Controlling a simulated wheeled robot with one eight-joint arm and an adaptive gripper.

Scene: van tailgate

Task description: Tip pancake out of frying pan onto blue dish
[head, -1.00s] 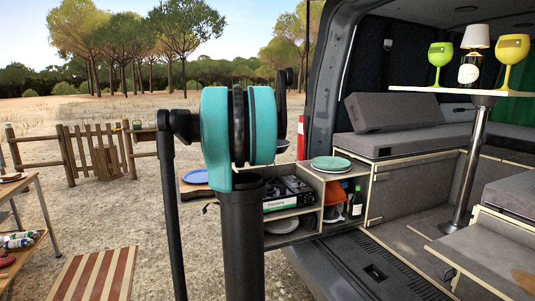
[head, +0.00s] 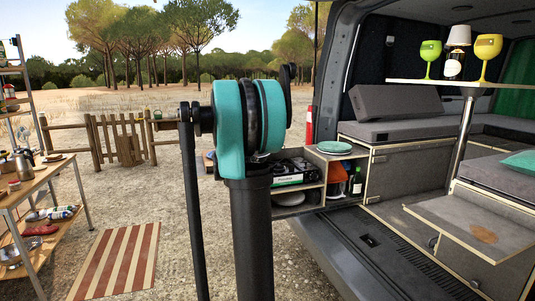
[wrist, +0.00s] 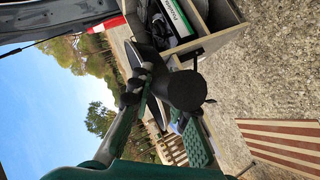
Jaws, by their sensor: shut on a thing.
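In the wrist view my gripper (wrist: 160,100) is shut on a dark handle (wrist: 188,90), whose round end faces the camera. This appears to be the frying pan (wrist: 136,62), seen nearly edge-on and partly hidden. I cannot see inside it, so whether a pancake lies there is unclear. In the head view my arm hides the gripper and pan. A bluish-green dish (head: 334,148) lies flat on top of the van's side shelf. A blue item (head: 208,158) shows left of my arm, mostly hidden; I cannot tell what it is.
The shelf unit (head: 313,200) holds a stove (head: 293,170) and a bottle (head: 357,184). A grey board (head: 455,215) with a flat tan patch juts at right. A table (head: 30,190) stands left. A striped mat (head: 117,260) lies on open gravel.

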